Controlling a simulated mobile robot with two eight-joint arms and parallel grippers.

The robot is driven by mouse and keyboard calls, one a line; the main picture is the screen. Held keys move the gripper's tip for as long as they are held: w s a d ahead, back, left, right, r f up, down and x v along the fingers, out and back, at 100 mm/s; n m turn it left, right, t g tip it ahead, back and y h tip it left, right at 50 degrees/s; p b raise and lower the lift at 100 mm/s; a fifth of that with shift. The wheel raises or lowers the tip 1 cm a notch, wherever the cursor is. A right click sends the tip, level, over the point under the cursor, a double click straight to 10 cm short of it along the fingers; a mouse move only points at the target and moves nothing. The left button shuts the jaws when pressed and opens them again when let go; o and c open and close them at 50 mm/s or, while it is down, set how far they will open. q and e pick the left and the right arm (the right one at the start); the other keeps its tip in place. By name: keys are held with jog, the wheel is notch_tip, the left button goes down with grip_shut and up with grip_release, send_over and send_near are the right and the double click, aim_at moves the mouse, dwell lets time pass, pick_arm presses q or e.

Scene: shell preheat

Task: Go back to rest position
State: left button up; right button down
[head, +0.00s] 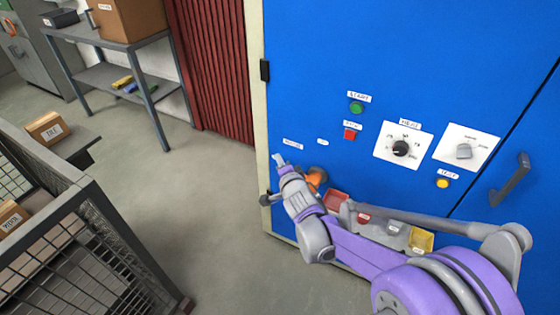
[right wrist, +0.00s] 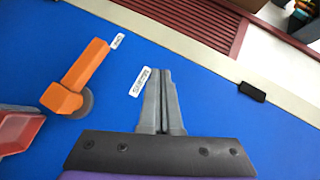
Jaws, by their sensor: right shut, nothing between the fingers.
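My right gripper (head: 279,160) is shut and empty in front of the blue cabinet (head: 330,50), near its left side. Its two grey fingers lie together in the right wrist view (right wrist: 161,100), over the blue panel (right wrist: 215,75). My purple and grey right arm comes in from the lower right of the head view. My left gripper is in neither view.
The cabinet has a black knob (head: 400,148), buttons and a handle (head: 510,180). A mesh cage (head: 90,250) stands left; the floor (head: 180,180) between is clear.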

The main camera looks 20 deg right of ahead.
jog(key=shift+s, duration=0.1)
jog(key=s+a+f+n+g+y, duration=0.1)
jog(key=s+a+f+n+g, duration=0.15)
jog(key=s+n, duration=0.6)
jog(key=s+a+f+n+g+y, duration=0.1)
jog(key=s+a+f+n+g, duration=0.2)
jog(key=s, duration=1.1)
jog(key=s+a+f+n+g, duration=0.25)
jog(key=s+n+g, duration=0.25)
jog(key=s, duration=0.7)
pick_arm(q)
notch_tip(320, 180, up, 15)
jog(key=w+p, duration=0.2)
jog(key=p, duration=1.2)
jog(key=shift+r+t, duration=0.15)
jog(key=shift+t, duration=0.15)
pick_arm(e)
jog(key=w+r+t, duration=0.1)
jog(key=w+r, duration=0.2)
jog(key=r, duration=1.2)
jog(key=shift+r, duration=0.35)
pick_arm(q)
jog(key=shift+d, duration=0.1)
pick_arm(e)
jog(key=shift+s, duration=0.15)
